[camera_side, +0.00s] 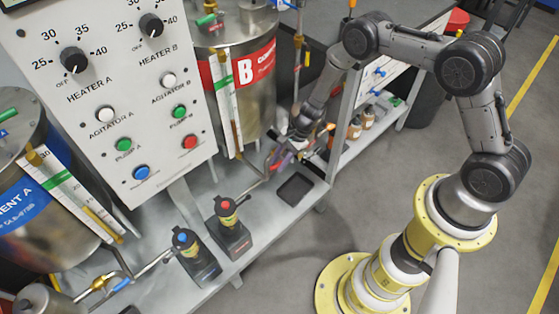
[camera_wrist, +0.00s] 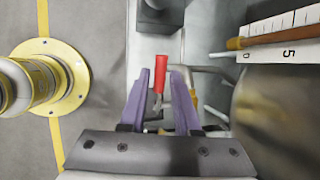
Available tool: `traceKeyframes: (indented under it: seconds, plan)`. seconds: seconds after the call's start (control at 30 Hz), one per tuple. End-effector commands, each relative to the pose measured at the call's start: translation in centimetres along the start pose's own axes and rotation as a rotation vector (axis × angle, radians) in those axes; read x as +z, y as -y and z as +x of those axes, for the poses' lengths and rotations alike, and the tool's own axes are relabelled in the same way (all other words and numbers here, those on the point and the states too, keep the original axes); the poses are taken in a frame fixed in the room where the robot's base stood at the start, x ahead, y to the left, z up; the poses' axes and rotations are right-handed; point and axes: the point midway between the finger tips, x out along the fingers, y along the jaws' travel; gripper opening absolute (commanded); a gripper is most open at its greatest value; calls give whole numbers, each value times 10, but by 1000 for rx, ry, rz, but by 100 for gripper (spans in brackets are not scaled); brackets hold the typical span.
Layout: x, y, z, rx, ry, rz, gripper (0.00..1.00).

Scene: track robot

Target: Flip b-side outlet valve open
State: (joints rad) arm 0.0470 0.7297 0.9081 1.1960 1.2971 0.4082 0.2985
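A red valve handle (camera_wrist: 160,73) shows in the wrist view, beside the bent metal pipe below tank B (camera_side: 238,75). My gripper (camera_wrist: 163,76) has two purple fingers. They stand apart, one on each side of the red handle, with a gap visible on both sides. I cannot tell how deep the handle sits between them. In the side view my gripper (camera_side: 283,156) is low beside the right foot of tank B, above the bench.
A control panel (camera_side: 110,95) stands in front of the tanks. Tank A (camera_side: 22,150) is at the left. A red-topped dispenser (camera_side: 229,225) and a blue-topped one (camera_side: 190,250) stand on the bench. A dark tray (camera_side: 295,188) lies near my gripper. A shelf (camera_side: 350,125) with bottles is to the right.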

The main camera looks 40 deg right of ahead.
Motion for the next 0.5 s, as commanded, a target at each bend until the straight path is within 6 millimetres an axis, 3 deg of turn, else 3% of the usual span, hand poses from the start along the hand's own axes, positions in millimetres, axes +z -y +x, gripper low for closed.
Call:
traceKeyframes:
  seconds: [0.17, 0.33, 0.5]
  plan:
    - [0, 0, 0, 0, 0, 0, 31]
    - [0, 0, 0, 0, 0, 0, 0]
    - [0, 0, 0, 0, 0, 0, 0]
